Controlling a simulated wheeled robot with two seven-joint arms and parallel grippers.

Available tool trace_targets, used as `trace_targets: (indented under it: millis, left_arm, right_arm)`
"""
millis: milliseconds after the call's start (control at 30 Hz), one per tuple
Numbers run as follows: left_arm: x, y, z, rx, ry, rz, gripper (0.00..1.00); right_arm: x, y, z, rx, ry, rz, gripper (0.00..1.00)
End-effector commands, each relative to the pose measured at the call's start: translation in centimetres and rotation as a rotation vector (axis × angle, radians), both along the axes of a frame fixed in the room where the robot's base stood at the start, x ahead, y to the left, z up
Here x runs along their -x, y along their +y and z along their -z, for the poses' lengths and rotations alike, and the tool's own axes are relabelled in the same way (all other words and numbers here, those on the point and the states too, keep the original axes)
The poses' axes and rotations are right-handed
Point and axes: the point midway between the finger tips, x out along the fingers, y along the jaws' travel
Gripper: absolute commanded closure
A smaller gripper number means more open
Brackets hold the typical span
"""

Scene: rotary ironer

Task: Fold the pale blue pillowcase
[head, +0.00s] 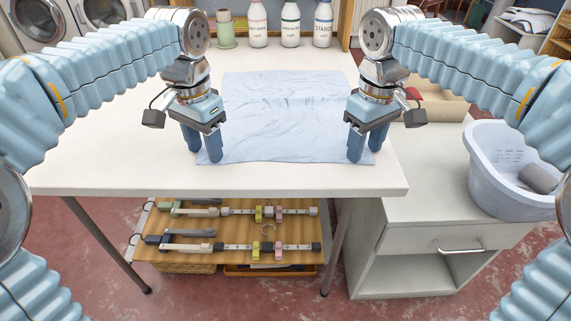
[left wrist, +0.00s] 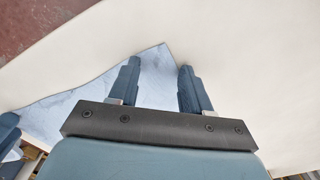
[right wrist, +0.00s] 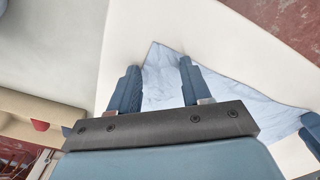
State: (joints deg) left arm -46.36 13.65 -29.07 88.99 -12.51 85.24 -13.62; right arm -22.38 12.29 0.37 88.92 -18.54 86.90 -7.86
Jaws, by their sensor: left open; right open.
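The pale blue pillowcase (head: 290,115) lies spread out and wrinkled on the white table (head: 100,150). My left gripper (head: 205,150) is open over its near left corner. In the left wrist view that corner (left wrist: 152,75) shows between the two fingers (left wrist: 155,75). My right gripper (head: 368,148) is open over its near right corner. In the right wrist view the corner (right wrist: 162,75) shows between the fingers (right wrist: 160,78). I cannot tell whether the fingertips touch the cloth. Both grippers hold nothing.
Several bottles (head: 290,25) and a green cup-like item (head: 226,30) stand at the table's back. A pale laundry basket (head: 495,185) stands on the cabinet (head: 425,190) to the right. A shelf (head: 240,230) with hangers is below. The table's left part is clear.

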Motion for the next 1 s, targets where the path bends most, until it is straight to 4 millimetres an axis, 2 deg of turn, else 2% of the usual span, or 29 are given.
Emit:
trace_targets:
  millis: [67, 600, 1000]
  left_arm:
    - [0.01, 0.0, 0.06, -0.001, 0.002, 0.0, 0.59]
    - [0.01, 0.03, 0.12, -0.002, 0.003, -0.001, 1.0]
    - [0.02, 0.06, 0.14, -0.004, 0.004, -0.001, 1.0]
  right_arm:
    - [0.01, -0.01, 0.02, 0.001, 0.002, 0.0, 0.59]
    - [0.01, -0.02, 0.05, 0.001, 0.002, 0.0, 1.0]
    - [0.0, -0.05, 0.06, 0.002, 0.003, 0.001, 1.0]
